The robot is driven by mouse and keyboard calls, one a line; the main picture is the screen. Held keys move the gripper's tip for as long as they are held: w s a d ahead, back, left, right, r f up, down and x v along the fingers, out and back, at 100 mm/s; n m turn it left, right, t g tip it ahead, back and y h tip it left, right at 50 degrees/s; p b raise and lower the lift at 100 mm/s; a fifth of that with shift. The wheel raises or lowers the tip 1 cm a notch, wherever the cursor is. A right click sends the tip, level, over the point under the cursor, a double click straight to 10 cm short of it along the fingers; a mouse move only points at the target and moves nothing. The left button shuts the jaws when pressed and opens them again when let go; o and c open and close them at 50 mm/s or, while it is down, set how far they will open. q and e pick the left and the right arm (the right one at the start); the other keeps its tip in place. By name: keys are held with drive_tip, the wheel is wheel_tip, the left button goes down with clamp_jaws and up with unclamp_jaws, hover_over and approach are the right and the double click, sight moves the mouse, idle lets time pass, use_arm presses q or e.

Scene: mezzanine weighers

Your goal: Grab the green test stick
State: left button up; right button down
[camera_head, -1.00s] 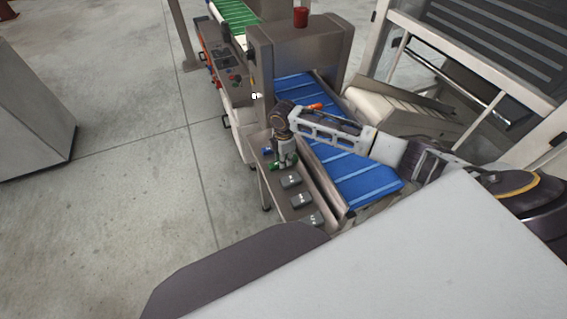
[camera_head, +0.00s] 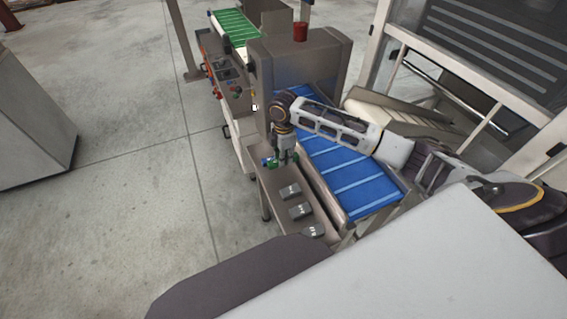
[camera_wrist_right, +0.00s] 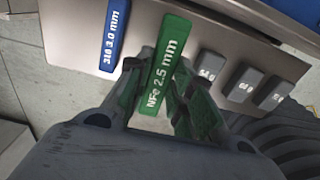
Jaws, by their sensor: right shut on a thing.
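The green test stick (camera_wrist_right: 165,62), labelled "NFe 2.5 mm", is between the fingertips of my right gripper (camera_wrist_right: 158,95) in the right wrist view. The gripper is shut on it, and the stick's far end sticks out beyond the fingers. In the head view my right gripper (camera_head: 284,158) points down over the far end of the narrow steel shelf (camera_head: 283,212). I cannot tell whether the stick is clear of the shelf. My left gripper is not in view.
A blue stick (camera_wrist_right: 114,36), labelled "316 3.0 mm", lies left of the green one. Several grey weights (camera_head: 290,190) sit along the shelf. The blue conveyor belt (camera_head: 352,180) runs beside it, under my right arm. A steel housing (camera_head: 322,62) stands behind.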

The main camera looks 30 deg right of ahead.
drive_tip(key=shift+r, duration=1)
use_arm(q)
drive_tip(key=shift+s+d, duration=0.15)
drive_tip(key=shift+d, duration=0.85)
